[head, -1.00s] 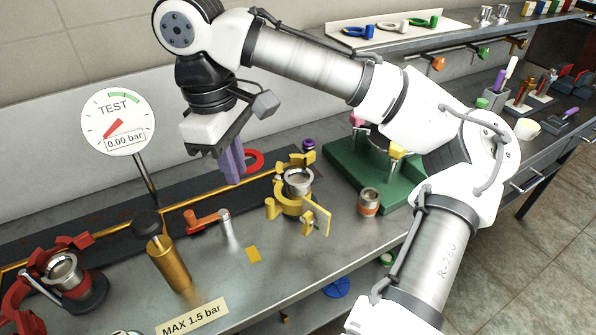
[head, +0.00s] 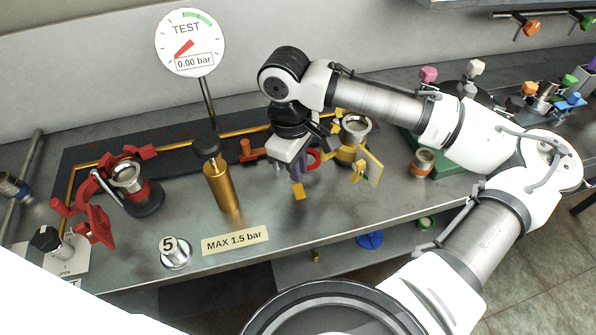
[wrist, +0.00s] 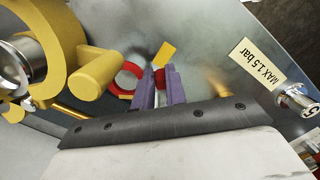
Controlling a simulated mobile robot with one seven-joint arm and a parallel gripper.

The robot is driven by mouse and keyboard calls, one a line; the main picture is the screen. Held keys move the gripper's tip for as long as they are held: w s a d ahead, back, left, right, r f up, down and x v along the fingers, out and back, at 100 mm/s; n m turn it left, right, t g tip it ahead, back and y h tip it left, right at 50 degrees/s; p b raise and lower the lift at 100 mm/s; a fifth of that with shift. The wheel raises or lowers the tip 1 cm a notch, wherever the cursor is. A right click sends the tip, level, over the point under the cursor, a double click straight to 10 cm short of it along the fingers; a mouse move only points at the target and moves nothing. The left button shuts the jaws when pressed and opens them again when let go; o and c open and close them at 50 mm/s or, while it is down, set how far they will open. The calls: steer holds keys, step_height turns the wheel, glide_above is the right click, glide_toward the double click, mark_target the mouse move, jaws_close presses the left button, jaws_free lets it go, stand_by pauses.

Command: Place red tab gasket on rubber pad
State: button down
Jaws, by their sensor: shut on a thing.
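My gripper (head: 297,168) has purple fingers and is shut on the tab of the red tab gasket, a red ring (head: 317,157) that sticks out to the right of the fingers. In the wrist view the ring (wrist: 132,67) shows left of the fingers (wrist: 161,84), with a red part between them. The gasket is held above the bench, between the gold cylinder and the yellow clamp. I cannot single out the rubber pad with certainty; a long dark mat (head: 78,160) with a gold line lies along the back of the bench.
A yellow clamp (head: 344,155) with a metal ferrule stands just right of my gripper. A black-topped gold cylinder (head: 222,188) and an orange-red lever (head: 250,150) are to the left. A red clamp (head: 97,222) stands farther left. A yellow square (head: 298,191) lies near the gripper.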

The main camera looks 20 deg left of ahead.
steer(key=shift+f, duration=1.45)
steer(key=shift+f, duration=0.2)
steer(key=c, duration=1.4)
jaws_free()
steer(key=shift+c, duration=0.2)
